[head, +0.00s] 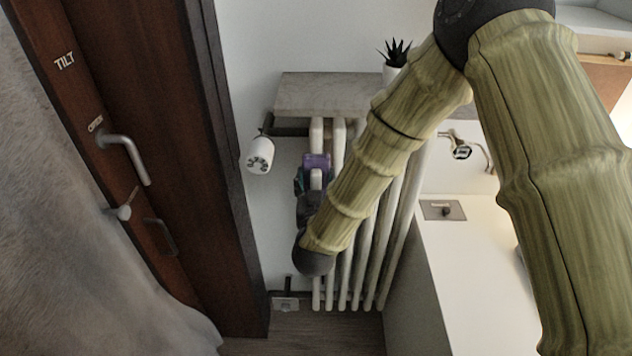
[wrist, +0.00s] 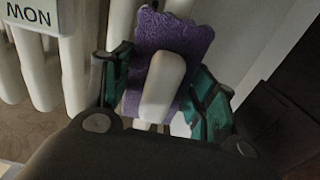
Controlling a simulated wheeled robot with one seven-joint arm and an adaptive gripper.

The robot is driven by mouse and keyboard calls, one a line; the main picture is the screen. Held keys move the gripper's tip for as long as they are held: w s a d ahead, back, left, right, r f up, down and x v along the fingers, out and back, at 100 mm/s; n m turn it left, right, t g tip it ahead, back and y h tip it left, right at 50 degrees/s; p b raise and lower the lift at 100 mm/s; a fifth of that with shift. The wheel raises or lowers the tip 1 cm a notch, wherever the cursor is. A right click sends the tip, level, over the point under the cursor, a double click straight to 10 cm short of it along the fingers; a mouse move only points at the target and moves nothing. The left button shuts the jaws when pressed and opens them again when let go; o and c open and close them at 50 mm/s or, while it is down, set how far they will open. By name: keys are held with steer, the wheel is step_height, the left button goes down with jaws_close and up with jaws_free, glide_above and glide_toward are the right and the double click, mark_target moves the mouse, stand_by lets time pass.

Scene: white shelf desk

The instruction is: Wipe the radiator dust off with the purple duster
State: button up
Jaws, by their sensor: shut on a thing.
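The purple duster (head: 317,160) is at the front of the white radiator (head: 358,250), near its upper left tubes. In the wrist view the duster (wrist: 172,45) has a textured purple face with a pale rounded piece, which looks like its handle, in front of it. My gripper (head: 312,181) is shut on the duster. In the wrist view the teal fingers of my gripper (wrist: 160,92) stand on either side of it. Radiator tubes (wrist: 72,70) show behind and left of the duster. I cannot tell whether the duster touches them. No dust can be made out.
A grey shelf (head: 325,95) with a potted plant (head: 396,62) lies above the radiator. A white thermostat knob (head: 260,155) sticks out at its upper left. A brown door (head: 150,150) stands left, a white counter (head: 470,270) right.

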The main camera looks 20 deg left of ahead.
steer(key=shift+f+b, duration=0.95)
steer(key=shift+f, duration=0.7)
steer(key=shift+f+b, duration=1.05)
steer(key=shift+f, duration=0.6)
steer(key=shift+f, duration=0.1)
steer(key=shift+w+f+b, duration=0.1)
steer(key=shift+f+b, duration=2.7)
steer(key=shift+f, duration=1.75)
steer(key=v, duration=0.6)
steer(key=shift+p, duration=0.45)
steer(key=shift+v, duration=1.45)
